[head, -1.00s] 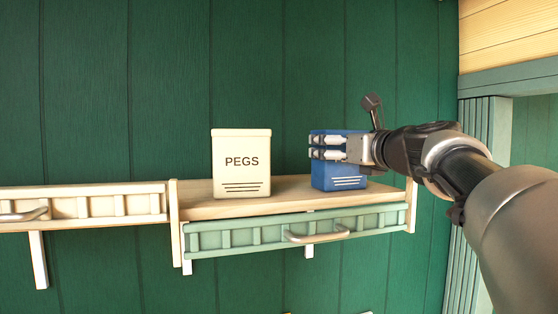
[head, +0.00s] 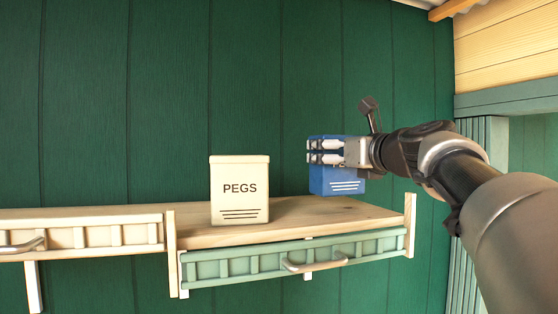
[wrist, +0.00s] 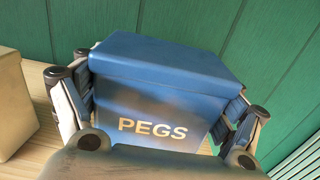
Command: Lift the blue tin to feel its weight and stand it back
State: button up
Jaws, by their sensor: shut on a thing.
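The blue tin (head: 338,186) is a box with white lines on its front in the head view. It is off the shelf (head: 300,225), in the air over its right part, roughly upright. My gripper (head: 312,151) reaches in from the right and is shut on the tin. In the wrist view the blue tin (wrist: 165,75) has its lid on and PEGS printed in pale letters, with a finger against each side. The fingers hide part of the tin's front in the head view.
A cream tin (head: 240,202) marked PEGS stands on the shelf left of the blue tin, with a gap between them. A pale green drawer front with a handle (head: 315,262) is under the shelf. The green wall (head: 250,80) is behind.

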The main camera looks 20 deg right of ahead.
aim_at(336, 170)
notch_tip(336, 170, up, 16)
jog(key=p, duration=0.7)
jog(key=shift+s+r, duration=0.15)
jog(key=shift+a+r, duration=0.1)
jog(key=shift+h, duration=0.3)
notch_tip(336, 170, down, 20)
jog(key=b, duration=1.1)
jog(key=o, duration=1.9)
jog(key=shift+f, duration=0.3)
